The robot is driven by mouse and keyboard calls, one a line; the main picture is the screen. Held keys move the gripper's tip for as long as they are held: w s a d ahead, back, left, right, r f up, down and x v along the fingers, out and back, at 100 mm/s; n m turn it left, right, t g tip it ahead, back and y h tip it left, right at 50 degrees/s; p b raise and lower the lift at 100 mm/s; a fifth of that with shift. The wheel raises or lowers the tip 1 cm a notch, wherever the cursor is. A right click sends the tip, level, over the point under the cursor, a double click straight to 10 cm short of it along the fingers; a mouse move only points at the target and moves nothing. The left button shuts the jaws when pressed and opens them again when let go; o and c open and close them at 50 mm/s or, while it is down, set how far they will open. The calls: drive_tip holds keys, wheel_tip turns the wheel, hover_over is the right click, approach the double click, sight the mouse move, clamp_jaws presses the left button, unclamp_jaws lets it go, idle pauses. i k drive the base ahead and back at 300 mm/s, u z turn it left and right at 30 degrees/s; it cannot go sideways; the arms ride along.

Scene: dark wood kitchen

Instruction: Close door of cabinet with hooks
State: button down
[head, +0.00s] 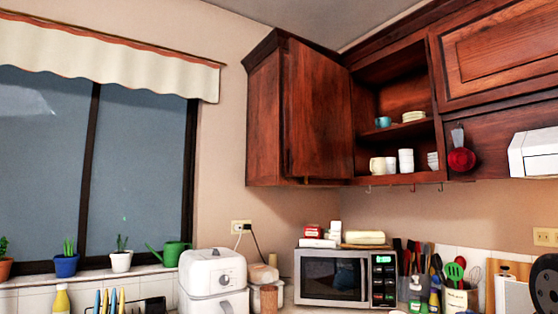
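The dark wood cabinet with hooks (403,131) hangs on the wall right of the corner, and its shelves are in open view. Small hooks (412,188) hang under its bottom edge. A wood door panel (318,110) stands left of the opening, with a handle (289,161) low on its left edge. It appears swung open, away from the shelves; its hinges cannot be made out. My gripper is not in view.
Cups (405,160) and stacked dishes (413,116) stand on the shelves. A red utensil (461,160) hangs to the right. Below are a microwave (345,278), a white appliance (213,272) and utensils. The air before the cabinet looks clear.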

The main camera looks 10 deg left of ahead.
sight(321, 138)
drive_tip(key=z, duration=0.1)
drive_tip(key=k, duration=0.4)
drive_tip(key=u, duration=0.8)
drive_tip(key=i, duration=1.05)
drive_tip(key=u, duration=0.7)
drive_tip(key=i, duration=1.1)
drive_tip(key=z, duration=0.2)
